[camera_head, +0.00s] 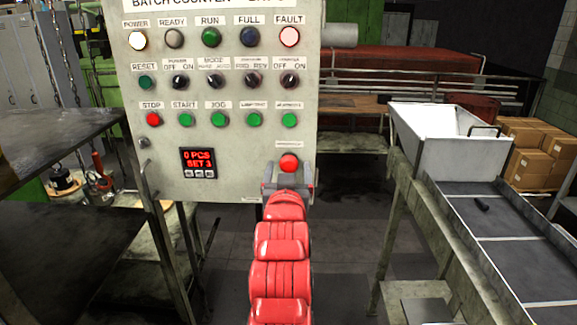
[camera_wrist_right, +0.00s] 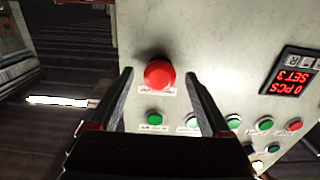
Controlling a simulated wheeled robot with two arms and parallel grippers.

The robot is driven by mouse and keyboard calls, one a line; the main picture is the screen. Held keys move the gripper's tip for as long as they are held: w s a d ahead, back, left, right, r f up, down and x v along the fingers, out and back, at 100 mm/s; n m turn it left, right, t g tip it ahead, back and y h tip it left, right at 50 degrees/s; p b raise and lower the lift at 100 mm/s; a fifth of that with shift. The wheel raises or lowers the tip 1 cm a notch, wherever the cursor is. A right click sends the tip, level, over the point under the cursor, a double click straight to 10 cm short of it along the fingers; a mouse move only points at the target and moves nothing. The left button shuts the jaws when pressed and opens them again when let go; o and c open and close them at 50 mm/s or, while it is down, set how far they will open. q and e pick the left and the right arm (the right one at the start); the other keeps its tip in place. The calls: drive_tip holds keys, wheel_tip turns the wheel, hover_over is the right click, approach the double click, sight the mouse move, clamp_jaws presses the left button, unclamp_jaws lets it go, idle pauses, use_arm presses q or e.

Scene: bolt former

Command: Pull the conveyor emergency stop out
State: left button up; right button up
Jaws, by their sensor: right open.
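The conveyor emergency stop (camera_head: 289,163) is a round red button at the lower right of the grey control panel (camera_head: 230,150). A small label sits by it. My right gripper (camera_head: 288,184) is just below and in front of the button in the head view, with its red arm coming up from the bottom. In the right wrist view the red button (camera_wrist_right: 159,74) shows between the two open dark fingertips, and I see no contact. I cannot tell whether the button is pressed in. My left gripper is not in view.
The panel also holds lamps, knobs, green buttons, a red stop button (camera_head: 153,119) and a display (camera_head: 198,161) reading 0 PCS, SET 3. A conveyor (camera_head: 495,235) with a white hopper (camera_head: 455,150) stands at right. A dark table (camera_head: 60,140) stands at left.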

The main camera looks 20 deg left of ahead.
drive_tip(key=shift+c, duration=0.2)
clamp_jaws()
idle(0.3)
